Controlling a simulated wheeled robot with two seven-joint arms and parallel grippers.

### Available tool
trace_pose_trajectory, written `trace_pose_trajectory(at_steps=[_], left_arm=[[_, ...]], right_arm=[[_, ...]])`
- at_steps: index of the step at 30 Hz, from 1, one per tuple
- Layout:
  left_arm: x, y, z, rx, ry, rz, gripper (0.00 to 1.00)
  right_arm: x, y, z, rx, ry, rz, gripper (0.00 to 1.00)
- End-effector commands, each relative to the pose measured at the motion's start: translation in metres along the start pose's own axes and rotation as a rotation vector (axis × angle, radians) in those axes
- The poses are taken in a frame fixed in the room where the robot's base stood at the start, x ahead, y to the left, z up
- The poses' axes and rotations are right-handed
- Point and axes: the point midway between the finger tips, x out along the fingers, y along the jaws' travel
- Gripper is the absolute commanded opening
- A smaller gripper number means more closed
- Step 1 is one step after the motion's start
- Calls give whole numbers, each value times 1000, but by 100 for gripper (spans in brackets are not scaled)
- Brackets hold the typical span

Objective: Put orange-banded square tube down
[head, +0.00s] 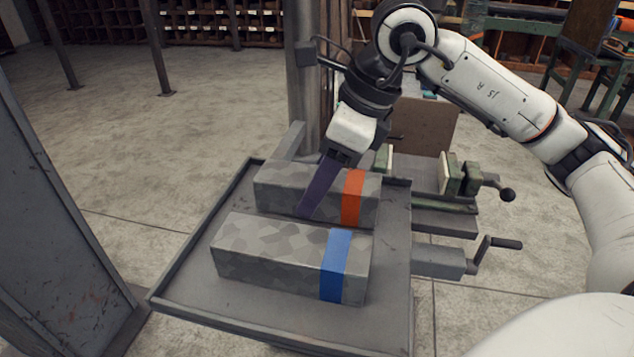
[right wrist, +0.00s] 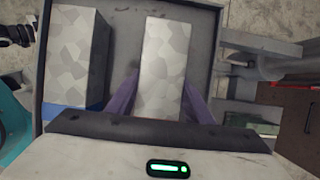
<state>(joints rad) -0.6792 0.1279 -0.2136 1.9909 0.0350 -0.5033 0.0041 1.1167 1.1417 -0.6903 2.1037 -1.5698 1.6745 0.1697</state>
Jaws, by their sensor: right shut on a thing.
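The orange-banded square tube (head: 276,188) is a grey mottled bar with an orange band near its right end. It lies level at the back of the grey tray (head: 192,283), behind the blue-banded square tube (head: 272,250). My right gripper (head: 312,203) reaches down from above, its purple fingers shut across the orange-banded tube. In the right wrist view, that tube (right wrist: 164,62) sits between the two fingers (right wrist: 158,100). Its lower front edge is partly hidden, so I cannot tell whether it touches the tray.
The blue-banded tube (right wrist: 76,56) lies close beside the held tube. A grey post (head: 304,80) stands behind the tray. A green vise (head: 455,180) and a crank handle (head: 497,243) are at the right. The tray's front left is bare.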

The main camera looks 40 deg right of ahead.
Motion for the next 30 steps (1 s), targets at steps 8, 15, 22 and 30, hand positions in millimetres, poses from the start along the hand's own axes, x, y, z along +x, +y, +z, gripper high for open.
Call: trace_pose_trajectory(at_steps=[8,15,22,30], left_arm=[[0,1,0,-2,2,1,31],[-3,2,0,-4,-2,2,31],[-5,2,0,-6,-4,2,31],[-9,1,-2,-10,-4,-1,31]], right_arm=[[1,0,0,0,0,1,65],[-4,0,1,0,0,0,65],[-42,-1,2,0,-4,-3,65],[-98,0,2,0,-2,-1,65]])
